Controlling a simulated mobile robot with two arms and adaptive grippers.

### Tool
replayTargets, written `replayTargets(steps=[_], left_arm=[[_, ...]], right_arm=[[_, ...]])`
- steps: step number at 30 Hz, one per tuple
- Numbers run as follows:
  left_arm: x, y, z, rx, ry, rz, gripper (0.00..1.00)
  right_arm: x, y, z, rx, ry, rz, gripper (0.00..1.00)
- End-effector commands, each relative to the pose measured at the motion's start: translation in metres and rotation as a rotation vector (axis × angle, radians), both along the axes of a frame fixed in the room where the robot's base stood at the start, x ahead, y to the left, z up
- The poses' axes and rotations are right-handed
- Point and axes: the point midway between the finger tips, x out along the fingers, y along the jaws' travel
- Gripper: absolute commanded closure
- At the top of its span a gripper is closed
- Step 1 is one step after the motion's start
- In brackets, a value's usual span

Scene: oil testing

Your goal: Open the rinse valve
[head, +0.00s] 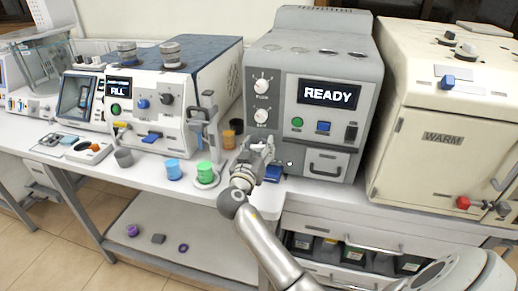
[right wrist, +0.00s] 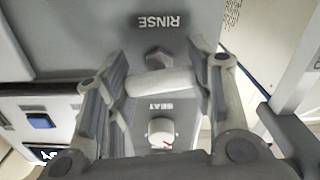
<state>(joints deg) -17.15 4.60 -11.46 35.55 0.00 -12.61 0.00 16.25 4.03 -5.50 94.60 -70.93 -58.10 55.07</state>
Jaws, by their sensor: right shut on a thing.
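The rinse valve's pale handle (right wrist: 163,83) lies crosswise below a hex nut (right wrist: 158,58), under the upside-down RINSE label (right wrist: 160,20) in the right wrist view. My right gripper (right wrist: 160,76) is shut on this handle, one finger at each end. In the head view my right gripper (head: 258,152) is at the lower part of the grey strip on the READY machine (head: 313,60), and it hides the valve there. The SEAT knob (head: 261,115) is just above it and also shows in the right wrist view (right wrist: 161,132). My left gripper is not in view.
Left of my gripper are a stand (head: 209,130), a green cup (head: 204,168), a blue cup (head: 173,169) and an orange jar (head: 229,140). The FILL machine (head: 155,95) stands further left. The cream WARM oven (head: 440,110) stands right.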

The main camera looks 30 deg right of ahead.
Motion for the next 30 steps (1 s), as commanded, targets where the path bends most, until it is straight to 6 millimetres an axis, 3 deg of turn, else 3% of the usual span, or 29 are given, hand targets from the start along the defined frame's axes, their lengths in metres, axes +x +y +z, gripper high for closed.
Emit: replayTargets(steps=[13,30], left_arm=[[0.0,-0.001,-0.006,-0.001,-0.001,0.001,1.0],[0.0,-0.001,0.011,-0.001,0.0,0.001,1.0]], right_arm=[[0.0,0.001,-0.001,-0.267,0.316,0.0,0.75],[0.001,0.001,0.0,-0.62,0.731,0.0,0.75]])
